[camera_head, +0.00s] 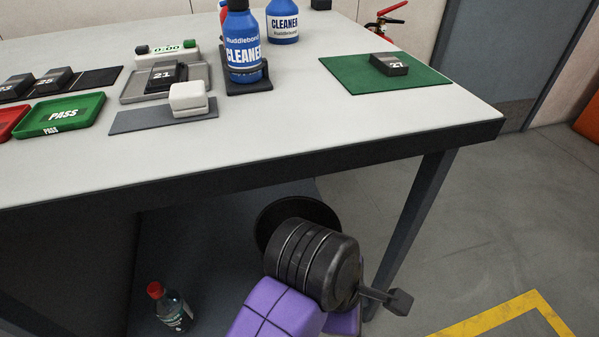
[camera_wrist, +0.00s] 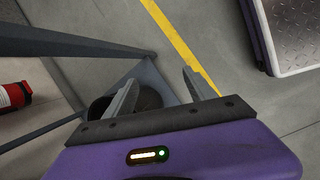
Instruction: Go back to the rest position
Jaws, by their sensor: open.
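My gripper (camera_wrist: 160,80) shows in the wrist view with its two grey fingers spread apart and nothing between them. It hangs over the grey floor, beside the bench, near a dark slanting bench leg. In the head view my purple and black arm is folded low in front of the bench, below the height of its top. The fingers are not clearly visible there. The bench top (camera_head: 330,90) is clear of my arm.
On the bench stand blue cleaner bottles (camera_head: 243,45), a green PASS tray (camera_head: 60,114) and a green mat (camera_head: 344,77) carrying block 27 (camera_head: 389,64). A red-capped bottle (camera_head: 174,309) stands below. A yellow line (camera_head: 498,314) marks open floor at right.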

